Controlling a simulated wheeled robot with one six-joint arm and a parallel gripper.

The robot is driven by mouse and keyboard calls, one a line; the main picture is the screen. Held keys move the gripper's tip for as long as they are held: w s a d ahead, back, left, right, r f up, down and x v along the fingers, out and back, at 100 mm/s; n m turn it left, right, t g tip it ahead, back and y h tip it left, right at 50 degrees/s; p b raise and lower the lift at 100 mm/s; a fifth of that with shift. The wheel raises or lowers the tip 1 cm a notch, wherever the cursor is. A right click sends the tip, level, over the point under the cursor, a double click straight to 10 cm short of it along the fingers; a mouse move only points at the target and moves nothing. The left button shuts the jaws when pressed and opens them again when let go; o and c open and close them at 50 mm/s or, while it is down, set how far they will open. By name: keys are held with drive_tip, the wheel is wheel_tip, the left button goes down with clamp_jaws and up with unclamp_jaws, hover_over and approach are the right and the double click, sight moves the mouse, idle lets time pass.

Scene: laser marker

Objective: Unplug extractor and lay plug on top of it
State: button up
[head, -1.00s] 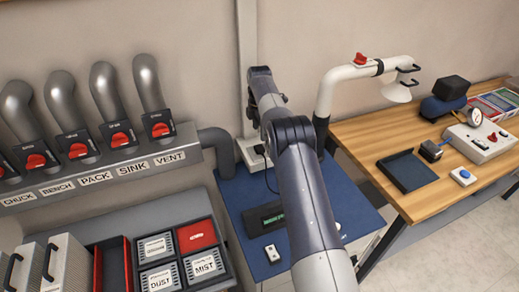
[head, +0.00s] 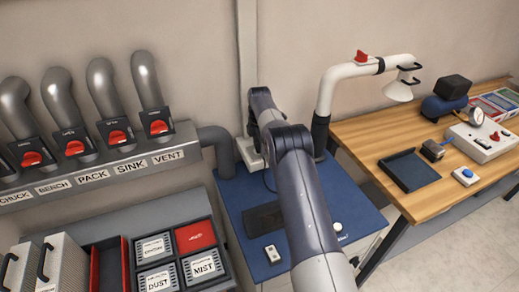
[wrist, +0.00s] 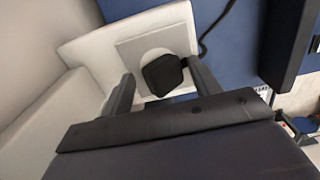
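The extractor (head: 229,194) is a blue box below the wall duct, with a dark display panel (head: 263,217), a white switch (head: 271,253) and a round knob (head: 338,226) on top. The white socket box (head: 247,154) stands at its back left. In the wrist view the black plug (wrist: 163,75) is between the two fingers of my gripper (wrist: 161,80), in front of the round recess of the white socket (wrist: 123,45). In the head view my arm hides the gripper and plug.
A black cord (wrist: 210,38) runs beside the socket. A grey duct (head: 217,149) is to the left, and a white fume arm (head: 340,78) rises close on the right. A wooden bench (head: 377,137) with a dark tray (head: 408,170) is further right.

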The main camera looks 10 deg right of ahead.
drive_tip(key=shift+s+f+b, duration=0.3)
drive_tip(key=shift+s+b, duration=0.05)
drive_tip(key=shift+s, duration=0.1)
idle(1.0)
drive_tip(key=shift+r, duration=0.1)
drive_tip(key=c, duration=1.2)
drive_tip(key=shift+r, duration=0.15)
drive_tip(key=shift+w+r+p, duration=0.15)
drive_tip(key=shift+r+p, duration=0.7)
drive_tip(key=shift+r, duration=0.45)
drive_tip(key=shift+r+p, duration=0.55)
drive_tip(key=shift+r, duration=1.1)
